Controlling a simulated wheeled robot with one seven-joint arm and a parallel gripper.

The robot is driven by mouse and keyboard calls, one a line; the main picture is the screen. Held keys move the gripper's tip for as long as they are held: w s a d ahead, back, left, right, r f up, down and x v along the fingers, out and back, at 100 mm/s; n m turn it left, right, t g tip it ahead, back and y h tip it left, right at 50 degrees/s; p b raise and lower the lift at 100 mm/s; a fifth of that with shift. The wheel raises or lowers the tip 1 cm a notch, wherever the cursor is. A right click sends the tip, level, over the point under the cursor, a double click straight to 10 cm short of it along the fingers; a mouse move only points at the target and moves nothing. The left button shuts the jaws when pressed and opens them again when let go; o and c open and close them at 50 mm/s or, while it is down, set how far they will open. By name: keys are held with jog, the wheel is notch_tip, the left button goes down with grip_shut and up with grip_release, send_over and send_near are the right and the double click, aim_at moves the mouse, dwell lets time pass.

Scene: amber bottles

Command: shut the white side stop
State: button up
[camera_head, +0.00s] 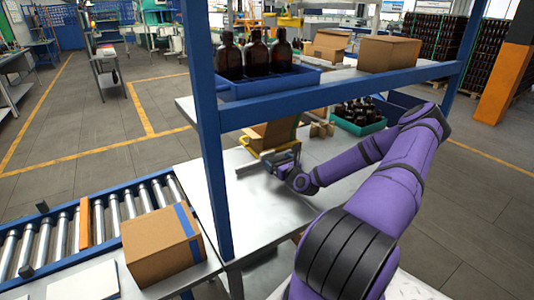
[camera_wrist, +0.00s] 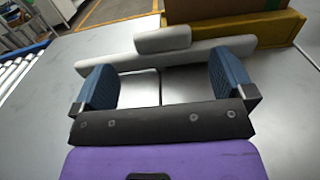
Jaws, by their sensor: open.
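The white side stop (camera_wrist: 163,41) shows in the wrist view as a long pale bar with a short raised block on top. It lies across the table beyond my fingers, along the near side of a yellow fixture (camera_wrist: 262,28). My gripper (camera_wrist: 162,66) is open, its two blue fingers wide apart with nothing between them but bare table. The fingertips overlap the bar in the picture; I cannot tell whether they touch it. In the head view my gripper (camera_head: 281,159) is low over the table, just in front of the yellow fixture (camera_head: 266,148), and hides part of the stop.
A blue shelf beam (camera_head: 340,94) and post (camera_head: 212,150) stand near my arm. A blue tray (camera_head: 265,82) of amber bottles and cardboard boxes (camera_head: 389,51) sit above. A green crate (camera_head: 358,127) of bottles stands behind. A roller conveyor (camera_head: 95,222) and carton (camera_head: 160,245) are left.

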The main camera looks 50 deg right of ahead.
aim_at(269, 153)
jog(key=x, duration=0.7)
jog(key=shift+w+d, duration=0.1)
jog(key=shift+w, duration=0.25)
jog(key=c, duration=1.1)
